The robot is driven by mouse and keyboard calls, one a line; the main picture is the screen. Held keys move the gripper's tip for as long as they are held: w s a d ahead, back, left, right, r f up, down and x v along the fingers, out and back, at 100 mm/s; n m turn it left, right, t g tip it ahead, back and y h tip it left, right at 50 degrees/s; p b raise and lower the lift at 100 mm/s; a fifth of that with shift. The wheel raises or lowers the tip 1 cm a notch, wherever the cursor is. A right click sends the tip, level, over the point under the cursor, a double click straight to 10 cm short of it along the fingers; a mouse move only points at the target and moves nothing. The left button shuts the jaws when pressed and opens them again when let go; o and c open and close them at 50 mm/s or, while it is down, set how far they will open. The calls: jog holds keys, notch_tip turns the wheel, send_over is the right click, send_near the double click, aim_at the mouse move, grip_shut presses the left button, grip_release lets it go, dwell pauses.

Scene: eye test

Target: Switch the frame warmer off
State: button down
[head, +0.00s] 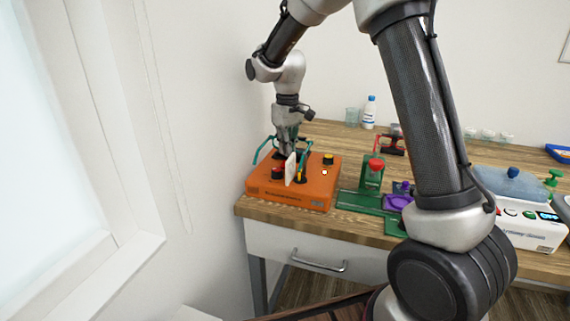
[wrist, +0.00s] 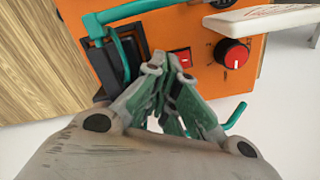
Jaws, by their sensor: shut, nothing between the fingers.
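The frame warmer is an orange box (head: 275,194) at the table's left corner; its orange face also shows in the wrist view (wrist: 205,22). In the wrist view a red rocker switch (wrist: 180,57) sits on that face, left of a red dial (wrist: 236,54) with a white mark. My gripper (wrist: 168,66) is shut and empty, its fingertips right at the switch's lower edge. I cannot tell whether they touch it, nor which way the rocker is tipped. In the head view my gripper (head: 289,150) points down over the box, and the switch is hidden.
Teal spectacle frames (head: 262,150) rest at the box's back. A white plate (head: 291,169) stands up beside the dial. The wall is close on the left.

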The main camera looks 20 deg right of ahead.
aim_at(287, 160)
notch_tip(287, 160, up, 6)
dwell(0.5)
jog(key=shift+s+a+f, duration=0.1)
jog(key=shift+f, duration=1.35)
jog(key=shift+s+a+f, duration=0.1)
jog(key=shift+f, duration=1.3)
jog(key=shift+f, duration=1.15)
jog(key=shift+r, duration=3.5)
